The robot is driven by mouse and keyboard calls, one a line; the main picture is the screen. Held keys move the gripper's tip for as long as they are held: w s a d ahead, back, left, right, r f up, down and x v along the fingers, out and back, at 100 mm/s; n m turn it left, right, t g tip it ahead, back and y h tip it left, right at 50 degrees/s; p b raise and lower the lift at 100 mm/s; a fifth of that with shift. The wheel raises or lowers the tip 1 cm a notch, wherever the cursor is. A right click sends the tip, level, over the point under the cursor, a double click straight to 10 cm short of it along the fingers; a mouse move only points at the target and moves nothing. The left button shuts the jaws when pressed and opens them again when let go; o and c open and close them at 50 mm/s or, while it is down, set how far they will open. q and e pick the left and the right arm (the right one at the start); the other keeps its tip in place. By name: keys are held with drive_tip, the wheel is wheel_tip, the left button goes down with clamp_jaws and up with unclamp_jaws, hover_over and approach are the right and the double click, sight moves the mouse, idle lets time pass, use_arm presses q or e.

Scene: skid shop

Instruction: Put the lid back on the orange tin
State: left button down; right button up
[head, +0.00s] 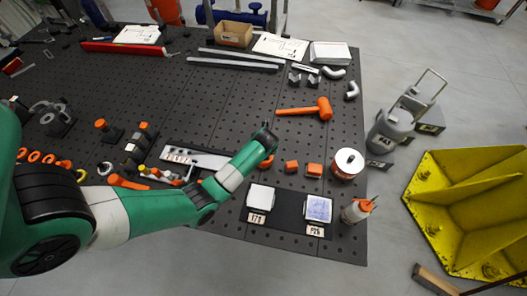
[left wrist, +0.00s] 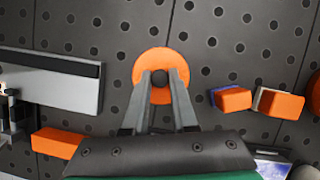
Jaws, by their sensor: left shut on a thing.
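The lid is an orange disc (left wrist: 152,62) with a dark round knob (left wrist: 159,77) at its centre in the left wrist view. My left gripper (left wrist: 160,80) is shut on the knob, one finger on each side. In the head view the lid's orange edge (head: 267,162) shows beside my left gripper (head: 265,145), which hides the rest. I cannot tell whether the lid is clear of the board. An orange shape (left wrist: 315,92) is cut off at the left wrist view's right edge.
An orange mallet (head: 305,109) lies behind. The black perforated board (head: 230,100) has bare room behind the lid.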

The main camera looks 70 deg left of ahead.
use_arm(q)
drive_tip(key=shift+r+p, duration=0.1)
drive_tip(key=shift+p, duration=0.65)
idle(0.7)
drive_tip(key=shift+f, duration=0.2)
idle(0.8)
drive_tip(key=shift+p, duration=0.55)
idle(0.3)
drive_tip(key=c, duration=0.6)
unclamp_jaws()
drive_tip(key=o, duration=0.5)
drive_tip(key=shift+c, duration=0.2)
